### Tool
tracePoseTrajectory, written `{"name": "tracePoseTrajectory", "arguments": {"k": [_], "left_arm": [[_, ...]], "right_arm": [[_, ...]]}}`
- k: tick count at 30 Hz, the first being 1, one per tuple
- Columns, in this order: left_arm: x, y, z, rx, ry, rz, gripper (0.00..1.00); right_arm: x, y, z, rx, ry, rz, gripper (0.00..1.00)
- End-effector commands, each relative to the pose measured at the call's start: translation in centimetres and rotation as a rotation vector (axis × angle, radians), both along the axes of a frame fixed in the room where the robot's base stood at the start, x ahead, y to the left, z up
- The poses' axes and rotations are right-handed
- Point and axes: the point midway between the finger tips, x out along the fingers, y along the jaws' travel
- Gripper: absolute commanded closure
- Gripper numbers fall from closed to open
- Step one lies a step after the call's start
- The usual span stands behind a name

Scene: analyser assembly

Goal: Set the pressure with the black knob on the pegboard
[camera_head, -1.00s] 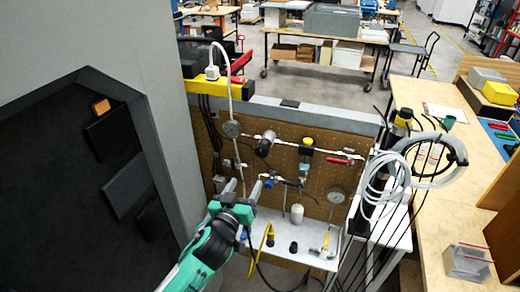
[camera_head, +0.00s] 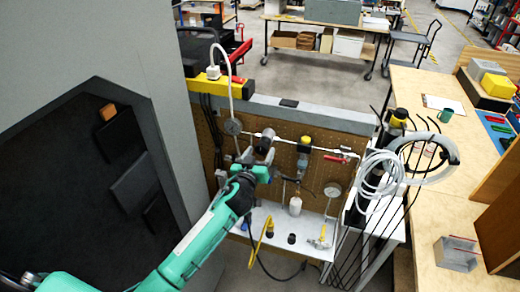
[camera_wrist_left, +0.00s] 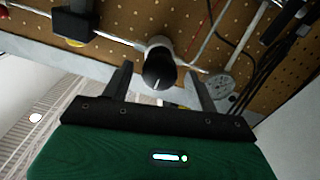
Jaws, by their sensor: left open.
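The black knob (camera_head: 264,143) sits on a silver regulator body on the brown pegboard (camera_head: 322,172). In the left wrist view the knob (camera_wrist_left: 158,70) faces the camera, with a pale mark on its dark end. My left gripper (camera_head: 258,157) is just in front of and below it in the head view. In the left wrist view the fingers of this gripper (camera_wrist_left: 161,78) are open. The knob shows between them, with gaps at both sides. I cannot tell how deep the knob sits between the fingers. My right gripper is not in view.
White pipes cross the pegboard. A round gauge (camera_head: 233,126) is left of the knob, and another gauge (camera_head: 332,190) is lower right. A red-handled valve (camera_head: 337,158) is to the right. A white shelf (camera_head: 272,222) is below. Coiled white hose (camera_head: 378,170) hangs at right.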

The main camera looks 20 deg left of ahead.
Motion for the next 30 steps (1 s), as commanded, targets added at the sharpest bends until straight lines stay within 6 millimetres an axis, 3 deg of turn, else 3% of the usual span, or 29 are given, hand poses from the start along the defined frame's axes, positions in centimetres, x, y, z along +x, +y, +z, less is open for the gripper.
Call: {"name": "tracePoseTrajectory", "arguments": {"k": [12,19,30], "left_arm": [[0.71,-0.03,0.00,-0.001,0.000,-0.001,0.41],[0.70,-0.03,0.00,-0.001,0.000,-0.001,0.84],[0.69,-0.02,-0.06,0.050,0.000,-0.001,0.85]], "right_arm": [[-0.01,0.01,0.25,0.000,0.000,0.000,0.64],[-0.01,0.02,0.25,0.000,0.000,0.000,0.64],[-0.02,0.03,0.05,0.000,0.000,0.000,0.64]]}}
